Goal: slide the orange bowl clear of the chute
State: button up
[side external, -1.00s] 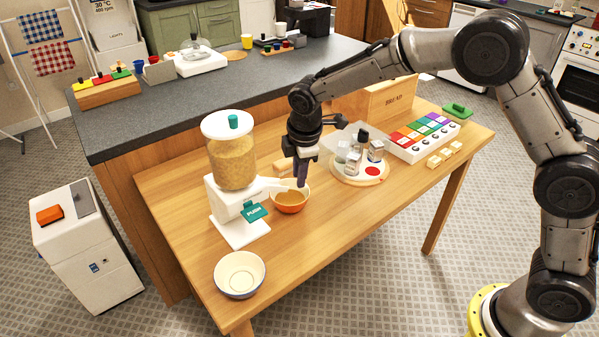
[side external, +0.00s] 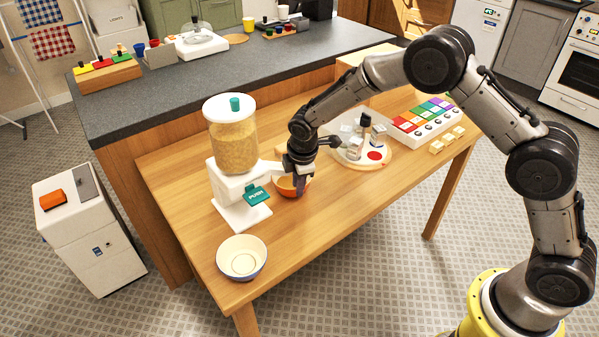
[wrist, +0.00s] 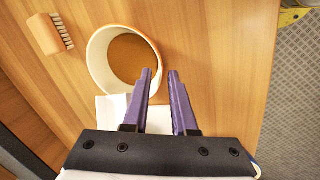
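The orange bowl (side external: 284,189) stands on the wooden table at the end of the white chute (side external: 268,170) of the cereal dispenser (side external: 233,150). In the wrist view the bowl (wrist: 97,62) shows a pale inner wall and a brown-tan bottom. I cannot tell whether that is food. My gripper (side external: 299,188) is low at the bowl's right side and hides part of it. In the wrist view my gripper's purple fingers (wrist: 160,74) are apart. The left fingertip overlaps the bowl's near right rim, the right one lies outside it. Contact is not clear.
A cream bowl (side external: 241,258) stands at the table's front left corner. A teal PUSH paddle (side external: 257,195) is on the dispenser. A round tray (side external: 376,163) with shakers stands right of my gripper. A wooden brush (wrist: 47,34) lies beyond the bowl.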

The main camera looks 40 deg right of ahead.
jog(key=shift+x, duration=1.3)
grip_shut()
jog(key=shift+s+f, duration=0.1)
jog(key=shift+f, duration=0.05)
dwell(0.4)
